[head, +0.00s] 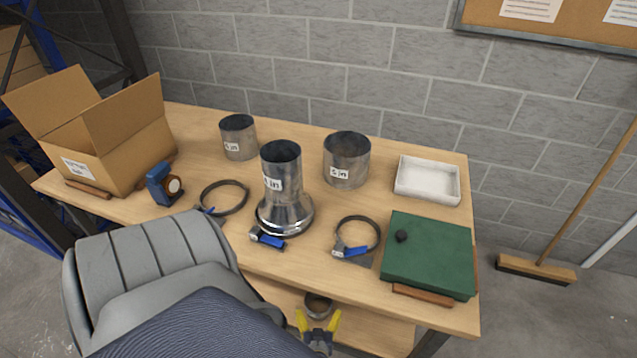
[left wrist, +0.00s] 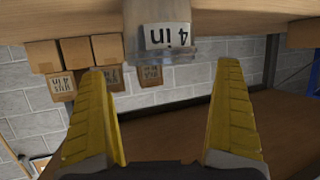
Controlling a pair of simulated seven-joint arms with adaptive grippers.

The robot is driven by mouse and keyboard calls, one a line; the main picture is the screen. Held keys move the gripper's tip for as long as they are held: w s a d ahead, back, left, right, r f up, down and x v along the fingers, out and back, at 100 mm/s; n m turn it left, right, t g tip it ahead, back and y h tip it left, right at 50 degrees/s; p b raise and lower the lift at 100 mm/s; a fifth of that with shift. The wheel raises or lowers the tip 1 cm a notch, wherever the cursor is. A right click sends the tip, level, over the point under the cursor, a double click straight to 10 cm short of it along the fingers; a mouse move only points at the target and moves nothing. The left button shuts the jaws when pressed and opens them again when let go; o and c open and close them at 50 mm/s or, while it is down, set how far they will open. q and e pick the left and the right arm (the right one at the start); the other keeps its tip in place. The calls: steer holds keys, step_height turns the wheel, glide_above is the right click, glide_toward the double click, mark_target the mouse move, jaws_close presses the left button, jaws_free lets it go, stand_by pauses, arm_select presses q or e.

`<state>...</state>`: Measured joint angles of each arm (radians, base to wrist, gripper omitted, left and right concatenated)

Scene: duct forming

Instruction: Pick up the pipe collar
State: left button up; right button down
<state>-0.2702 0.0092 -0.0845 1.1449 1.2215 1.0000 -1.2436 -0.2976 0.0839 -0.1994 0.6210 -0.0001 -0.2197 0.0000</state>
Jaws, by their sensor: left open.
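The pipe collar (head: 318,304) is a short grey metal ring standing on the lower shelf, below the front edge of the table. In the left wrist view the picture is upside down and the collar (left wrist: 165,50), with a white "4 in" label, shows at the top centre. My left gripper (head: 318,321) has yellow fingers and is open. It faces the collar, which lies beyond the fingertips (left wrist: 170,75), roughly between them sideways. No contact shows. My right gripper is not in view.
The tabletop (head: 315,262) above carries a flared "4 in" duct (head: 284,185), two wider ducts, ring clamps, a green case (head: 428,255), a white tray (head: 427,180) and an open carton (head: 125,150). Labelled cardboard boxes (left wrist: 90,50) stand behind the collar.

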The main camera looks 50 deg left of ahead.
arm_select(q)
steer(key=shift+x, duration=3.35)
steer(key=shift+s, duration=0.1)
steer(key=c, duration=1.1)
steer(key=shift+o, duration=0.2)
